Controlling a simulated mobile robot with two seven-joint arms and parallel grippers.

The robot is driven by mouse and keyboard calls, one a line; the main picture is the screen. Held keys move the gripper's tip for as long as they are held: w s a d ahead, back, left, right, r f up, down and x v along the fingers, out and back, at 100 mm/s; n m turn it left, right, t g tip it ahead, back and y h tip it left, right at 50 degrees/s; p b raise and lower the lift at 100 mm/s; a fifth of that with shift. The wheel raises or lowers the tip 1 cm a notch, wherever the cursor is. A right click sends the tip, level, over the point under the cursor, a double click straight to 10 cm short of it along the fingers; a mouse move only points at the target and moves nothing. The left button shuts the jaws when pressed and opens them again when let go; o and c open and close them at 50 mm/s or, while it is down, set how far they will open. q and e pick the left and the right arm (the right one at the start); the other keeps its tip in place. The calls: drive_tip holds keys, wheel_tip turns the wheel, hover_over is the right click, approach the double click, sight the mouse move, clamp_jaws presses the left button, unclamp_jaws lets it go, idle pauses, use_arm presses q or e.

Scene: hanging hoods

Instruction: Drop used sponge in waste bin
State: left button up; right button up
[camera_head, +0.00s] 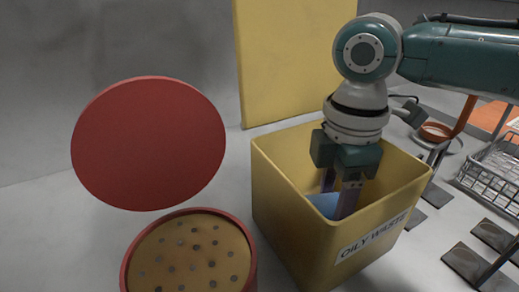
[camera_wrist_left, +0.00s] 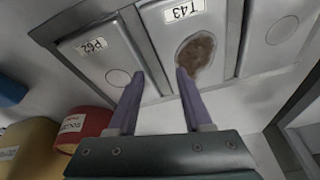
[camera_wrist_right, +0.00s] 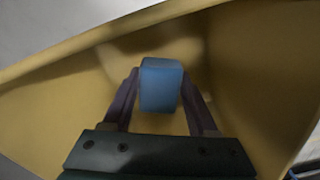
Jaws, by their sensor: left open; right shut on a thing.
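The yellow waste bin (camera_head: 290,215), labelled OILY WASTE, stands open on the counter, its yellow lid (camera_head: 295,60) raised behind it. My right gripper (camera_head: 337,197) reaches down inside the bin and is shut on a blue sponge (camera_head: 322,203). In the right wrist view the blue sponge (camera_wrist_right: 160,85) sits between the two fingers, with the bin's yellow walls (camera_wrist_right: 255,75) around it. The bin's bottom is mostly hidden in the head view. My left gripper (camera_wrist_left: 157,88) is open and empty in the left wrist view, near panels marked P62 and T43.
A red round container (camera_head: 125,270) with a dotted tan top and raised red lid (camera_head: 148,143) stands left of the bin. A wire basket (camera_head: 495,170) and dark flat pads are on the right. Panel T43 has a brown stain (camera_wrist_left: 194,55).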

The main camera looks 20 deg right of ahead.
sight(333, 203)
use_arm(q)
drive_tip(key=shift+f, duration=0.1)
use_arm(e)
drive_tip(key=shift+f, duration=0.55)
use_arm(q)
drive_tip(key=shift+a, duration=0.1)
use_arm(e)
drive_tip(key=o, duration=1.3)
use_arm(q)
wheel_tip(333, 203, up, 2)
drive_tip(key=shift+r+p, duration=0.2)
drive_tip(key=shift+p, duration=0.9)
use_arm(e)
wheel_tip(333, 203, up, 13)
drive_tip(key=shift+r, duration=0.1)
